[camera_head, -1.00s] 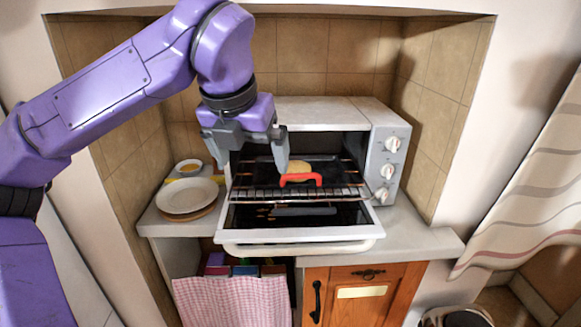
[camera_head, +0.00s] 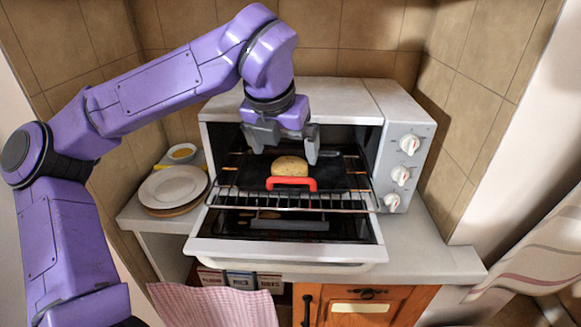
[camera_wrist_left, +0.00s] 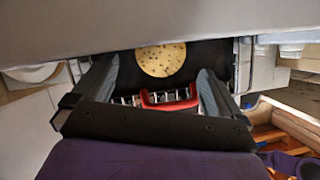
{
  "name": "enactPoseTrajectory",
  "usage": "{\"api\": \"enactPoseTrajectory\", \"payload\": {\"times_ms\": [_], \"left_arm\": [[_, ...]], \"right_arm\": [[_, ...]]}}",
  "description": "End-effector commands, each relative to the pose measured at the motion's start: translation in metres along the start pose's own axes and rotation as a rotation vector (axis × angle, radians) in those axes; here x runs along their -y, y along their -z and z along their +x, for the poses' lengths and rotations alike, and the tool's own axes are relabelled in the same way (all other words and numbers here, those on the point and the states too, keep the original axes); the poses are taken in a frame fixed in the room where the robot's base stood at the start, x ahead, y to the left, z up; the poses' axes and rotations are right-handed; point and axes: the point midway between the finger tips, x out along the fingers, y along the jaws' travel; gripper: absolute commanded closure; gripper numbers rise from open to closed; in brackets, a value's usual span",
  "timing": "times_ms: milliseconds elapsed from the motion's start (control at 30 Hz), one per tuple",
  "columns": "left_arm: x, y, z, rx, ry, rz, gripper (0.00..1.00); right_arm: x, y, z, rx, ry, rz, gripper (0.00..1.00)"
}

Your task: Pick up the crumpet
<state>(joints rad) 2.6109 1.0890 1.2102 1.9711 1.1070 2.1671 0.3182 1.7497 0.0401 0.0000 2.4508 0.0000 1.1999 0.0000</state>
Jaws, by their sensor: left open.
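The crumpet (camera_head: 290,166) is a round, pale golden disc with small holes on top. It lies on a dark tray (camera_head: 243,178) on the pulled-out rack of the open toaster oven. My left gripper (camera_head: 286,160) is open at the oven mouth, its fingers pointing down with the crumpet showing between and below them. In the left wrist view the crumpet (camera_wrist_left: 161,60) appears beyond the two spread fingers, centred between them, and nothing is held. My right gripper is out of view.
A red handle (camera_head: 291,184) stands at the tray's front. The lowered oven door (camera_head: 285,255) juts forward. Plates (camera_head: 173,186) and a small bowl (camera_head: 181,152) stand at left. A pink checked cloth (camera_head: 212,305) hangs below.

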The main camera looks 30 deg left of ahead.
Motion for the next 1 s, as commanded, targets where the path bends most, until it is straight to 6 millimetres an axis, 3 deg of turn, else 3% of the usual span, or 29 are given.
{"api": "enactPoseTrajectory", "payload": {"times_ms": [233, 500, 533, 667, 700, 1000], "left_arm": [[-0.001, 0.005, 0.043, -0.004, 0.0, 0.003, 0.0], [0.0, 0.004, 0.049, -0.002, 0.002, 0.004, 0.0], [0.0, 0.004, 0.049, -0.002, 0.002, 0.004, 0.06], [0.0, 0.004, 0.049, -0.002, 0.002, 0.004, 0.49], [0.0, 0.004, 0.049, -0.002, 0.002, 0.004, 0.55], [0.0, 0.004, 0.047, -0.001, 0.002, 0.004, 0.55]], "right_arm": [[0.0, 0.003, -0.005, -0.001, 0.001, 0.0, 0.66], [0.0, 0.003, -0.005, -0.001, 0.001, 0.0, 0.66], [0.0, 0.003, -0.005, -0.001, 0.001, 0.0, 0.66], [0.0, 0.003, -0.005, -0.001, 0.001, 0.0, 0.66], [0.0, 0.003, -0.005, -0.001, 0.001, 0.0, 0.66], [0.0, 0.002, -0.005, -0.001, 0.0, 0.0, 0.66]]}}
